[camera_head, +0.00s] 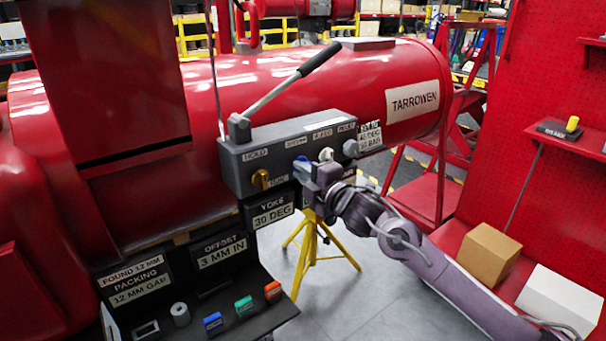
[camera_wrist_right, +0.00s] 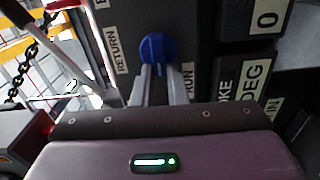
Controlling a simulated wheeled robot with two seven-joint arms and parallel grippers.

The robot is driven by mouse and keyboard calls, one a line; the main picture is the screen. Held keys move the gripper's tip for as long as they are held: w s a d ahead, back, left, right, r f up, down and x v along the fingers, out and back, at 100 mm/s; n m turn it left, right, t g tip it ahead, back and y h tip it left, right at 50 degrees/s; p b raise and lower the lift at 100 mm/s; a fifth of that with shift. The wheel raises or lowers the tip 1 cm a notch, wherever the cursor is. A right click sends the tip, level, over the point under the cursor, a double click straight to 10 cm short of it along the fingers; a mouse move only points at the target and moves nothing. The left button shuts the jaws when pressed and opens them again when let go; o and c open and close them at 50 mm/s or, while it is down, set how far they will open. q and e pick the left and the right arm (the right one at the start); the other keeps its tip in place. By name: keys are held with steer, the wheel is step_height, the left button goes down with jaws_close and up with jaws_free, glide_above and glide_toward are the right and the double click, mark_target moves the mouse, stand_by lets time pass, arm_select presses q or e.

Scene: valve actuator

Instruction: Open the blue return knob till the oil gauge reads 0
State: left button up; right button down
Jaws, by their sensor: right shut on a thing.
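The blue return knob (camera_wrist_right: 157,47) sits on the dark grey valve block, beside a label reading RETURN in the right wrist view. My right gripper (camera_wrist_right: 163,72) is shut on the knob, its two fingers around the knob's grip. In the head view, the right gripper (camera_head: 303,168) is at the front of the valve block (camera_head: 235,165), and only a bit of the blue knob (camera_head: 302,159) shows above it. I cannot make out an oil gauge or its reading in either view. My left gripper is not in view.
A long black-handled lever (camera_head: 290,83) rises from the block. Below is a shelf with small coloured blocks (camera_head: 243,305). A yellow stand (camera_head: 313,246) is beneath. Boxes (camera_head: 488,254) sit at right.

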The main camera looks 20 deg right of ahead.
steer(key=shift+f, duration=0.15)
steer(key=c, duration=1.4)
jaws_free()
steer(key=shift+c, duration=0.2)
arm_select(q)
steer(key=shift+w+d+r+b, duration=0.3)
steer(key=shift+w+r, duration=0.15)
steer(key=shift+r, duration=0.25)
arm_select(e)
steer(key=v, duration=0.7)
steer(key=shift+s, duration=0.4)
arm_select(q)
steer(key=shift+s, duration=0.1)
arm_select(e)
steer(key=shift+d, duration=0.1)
